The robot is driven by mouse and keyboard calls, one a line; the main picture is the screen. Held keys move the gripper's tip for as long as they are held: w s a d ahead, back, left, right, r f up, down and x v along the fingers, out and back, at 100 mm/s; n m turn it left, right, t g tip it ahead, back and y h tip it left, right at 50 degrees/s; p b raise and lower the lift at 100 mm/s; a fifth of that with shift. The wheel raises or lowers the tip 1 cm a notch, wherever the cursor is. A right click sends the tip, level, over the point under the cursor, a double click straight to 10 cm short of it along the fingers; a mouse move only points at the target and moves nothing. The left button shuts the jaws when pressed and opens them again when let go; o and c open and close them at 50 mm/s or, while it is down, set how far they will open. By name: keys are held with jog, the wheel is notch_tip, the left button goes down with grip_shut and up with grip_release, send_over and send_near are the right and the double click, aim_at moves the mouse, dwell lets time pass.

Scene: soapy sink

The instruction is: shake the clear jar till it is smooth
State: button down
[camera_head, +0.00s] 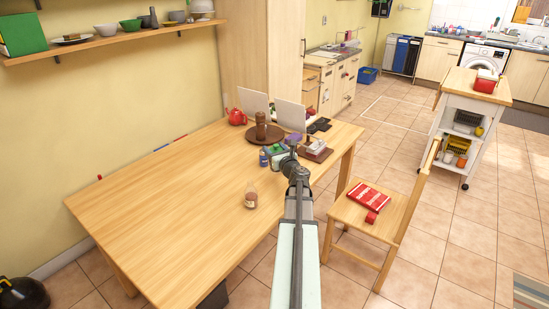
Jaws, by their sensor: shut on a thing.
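A small see-through jar (250,196) with a pale top and brownish contents shows upright over the near middle of the wooden table, left of my arm. Whether its contents are smooth is too small to tell. My gripper (279,156) is at the far end of my arm, over the table's right part, beyond and to the right of this jar. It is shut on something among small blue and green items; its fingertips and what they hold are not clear. A small blue jar (263,159) shows just left of the gripper.
The wooden table (170,205) is clear on its left. Behind the gripper are a round brown tray (252,137) with a brown object, a red teapot (237,117) and pale upright panels. A chair (350,214) with a red packet (368,196) stands at the right.

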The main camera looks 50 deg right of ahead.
jog(key=shift+r, duration=4.15)
jog(key=w+a+f+n+t+y, duration=0.1)
jog(key=w+a+f+n+y, duration=0.3)
jog(key=a, duration=0.6)
jog(key=w+a+f+n+y, duration=0.15)
jog(key=w+a+y, duration=0.3)
jog(key=a, duration=0.65)
jog(key=w+a+f+n+t+y, duration=0.1)
jog(key=w+a+f+n+y, duration=0.25)
jog(key=w+a, duration=0.45)
jog(key=s+a+f+n+g+y, duration=0.2)
jog(key=a+y, duration=0.2)
jog(key=a, duration=0.7)
jog(key=s+a+f+n+g+y, duration=0.2)
jog(key=a+n+g+y, duration=0.1)
jog(key=a, duration=0.9)
jog(key=s+a+f+n+g+y, duration=0.2)
jog(key=a+y, duration=0.2)
jog(key=a, duration=0.7)
jog(key=shift+s+a+n+y, duration=0.2)
jog(key=shift+s+n+y, duration=0.1)
jog(key=shift+n, duration=0.1)
